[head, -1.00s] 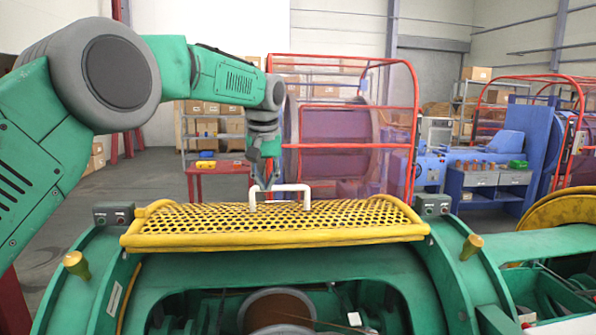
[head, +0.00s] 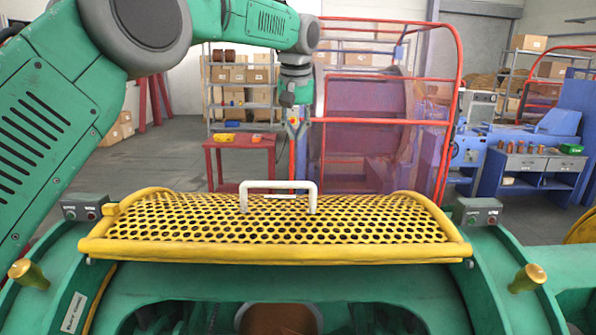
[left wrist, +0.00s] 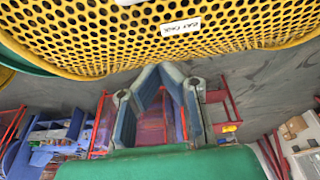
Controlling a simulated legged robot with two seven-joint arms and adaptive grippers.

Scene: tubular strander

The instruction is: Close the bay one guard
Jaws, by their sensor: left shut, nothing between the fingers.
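The bay one guard is a yellow perforated panel with a tubular rim (head: 275,250). It lies across the top of the green machine housing in the head view, over an opening whose lower part shows below its front edge. A white bar handle (head: 278,186) stands up near its far edge. In the left wrist view the guard's mesh (left wrist: 100,30) fills the top, with a white label (left wrist: 181,27) reading bay one. My left gripper (head: 297,138) is above and beyond the handle, apart from it, shut and empty. Its fingertips meet in the left wrist view (left wrist: 158,68). My right gripper is not in view.
Small control boxes (head: 87,209) (head: 477,212) sit at both sides of the guard, with brass knobs (head: 527,278) on the housing. Behind stand a red table (head: 240,142) and a red-framed cage (head: 385,120). Grey floor shows to the left.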

